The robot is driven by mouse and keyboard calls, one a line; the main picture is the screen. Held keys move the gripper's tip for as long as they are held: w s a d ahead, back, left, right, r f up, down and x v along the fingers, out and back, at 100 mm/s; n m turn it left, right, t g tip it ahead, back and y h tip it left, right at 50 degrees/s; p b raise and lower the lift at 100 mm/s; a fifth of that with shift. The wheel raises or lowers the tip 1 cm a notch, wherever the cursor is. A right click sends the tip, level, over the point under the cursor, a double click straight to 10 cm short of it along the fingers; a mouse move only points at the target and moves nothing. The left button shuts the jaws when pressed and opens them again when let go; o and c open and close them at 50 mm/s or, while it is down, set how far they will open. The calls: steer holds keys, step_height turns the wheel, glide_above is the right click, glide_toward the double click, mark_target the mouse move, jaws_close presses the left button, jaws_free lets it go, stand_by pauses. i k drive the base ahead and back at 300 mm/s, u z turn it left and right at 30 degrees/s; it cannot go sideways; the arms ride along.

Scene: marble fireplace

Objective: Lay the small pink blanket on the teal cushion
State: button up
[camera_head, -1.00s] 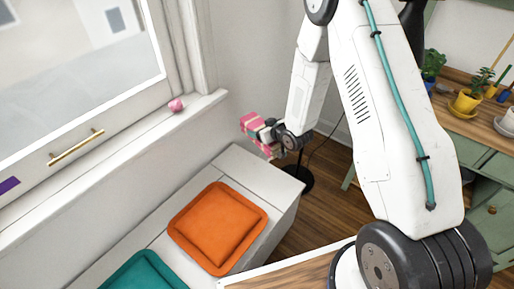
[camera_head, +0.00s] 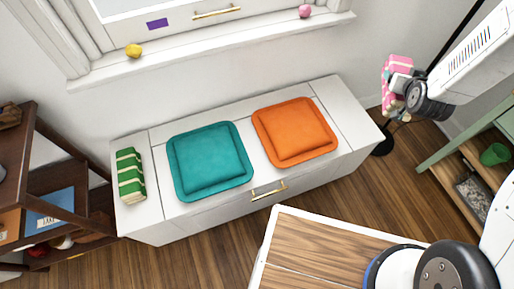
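The fingers are partly hidden by the blanket. The teal cushion (camera_head: 209,161) lies flat on the white bench, left of centre, with nothing on it. My gripper is well to the right of the cushion.
An orange cushion (camera_head: 295,131) lies on the white bench (camera_head: 349,120) right of the teal one. A green striped folded blanket (camera_head: 130,177) lies at the bench's left end. A window sill (camera_head: 220,47) runs behind. A dark shelf (camera_head: 38,185) stands left and a green table (camera_head: 470,145) right.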

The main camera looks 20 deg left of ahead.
mark_target(206, 152)
steer(key=z, duration=1.1)
steer(key=k, duration=1.45)
steer(key=u, duration=1.7)
steer(key=i, duration=0.5)
steer(key=u, duration=0.05)
